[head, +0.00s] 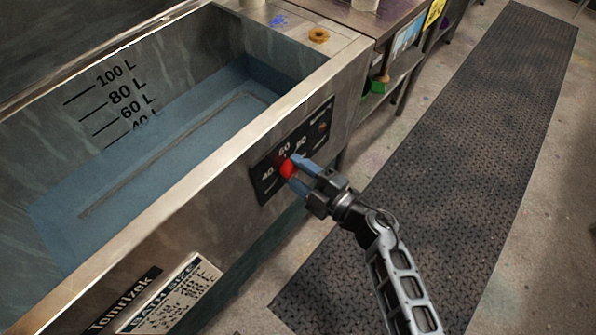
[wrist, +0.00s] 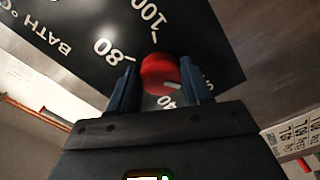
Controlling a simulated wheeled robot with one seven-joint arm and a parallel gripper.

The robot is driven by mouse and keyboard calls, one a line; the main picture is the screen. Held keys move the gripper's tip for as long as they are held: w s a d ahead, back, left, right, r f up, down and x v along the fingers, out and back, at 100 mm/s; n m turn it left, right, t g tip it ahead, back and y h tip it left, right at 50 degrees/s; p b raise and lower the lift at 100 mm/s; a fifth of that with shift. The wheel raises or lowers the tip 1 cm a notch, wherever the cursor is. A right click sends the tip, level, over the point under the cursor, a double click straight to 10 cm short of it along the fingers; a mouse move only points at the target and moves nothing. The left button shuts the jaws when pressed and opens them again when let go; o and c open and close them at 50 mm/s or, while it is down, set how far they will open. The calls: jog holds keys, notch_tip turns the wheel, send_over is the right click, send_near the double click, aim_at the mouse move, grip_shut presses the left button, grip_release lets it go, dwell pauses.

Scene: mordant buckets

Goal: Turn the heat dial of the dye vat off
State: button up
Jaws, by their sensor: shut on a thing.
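The dye vat (head: 225,150) is a grey metal tank with bluish liquid in it and litre marks on its inner wall. A black dial panel (head: 265,180) with white numbers is on its front face; it also shows in the wrist view (wrist: 90,75). The red heat dial (head: 287,169) sticks out from the panel. In the wrist view the red dial (wrist: 160,72) sits between the two fingers of my gripper (wrist: 160,85), which is shut on it. Part of the dial and some of the markings are hidden by the fingers. The dial's exact setting is unclear.
A ribbed dark floor mat (head: 440,150) runs along the right. A metal bench with a lower shelf (head: 400,65) stands beyond the vat. A label plate (head: 170,295) is on the vat's near front. The floor beside the mat is clear.

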dwell(0.3)
jog(key=o, duration=1.1)
jog(key=shift+c, duration=0.2)
jog(key=shift+d, duration=0.1)
jog(key=v, duration=0.7)
jog(key=shift+s+d, duration=0.25)
jog(key=shift+s, duration=0.05)
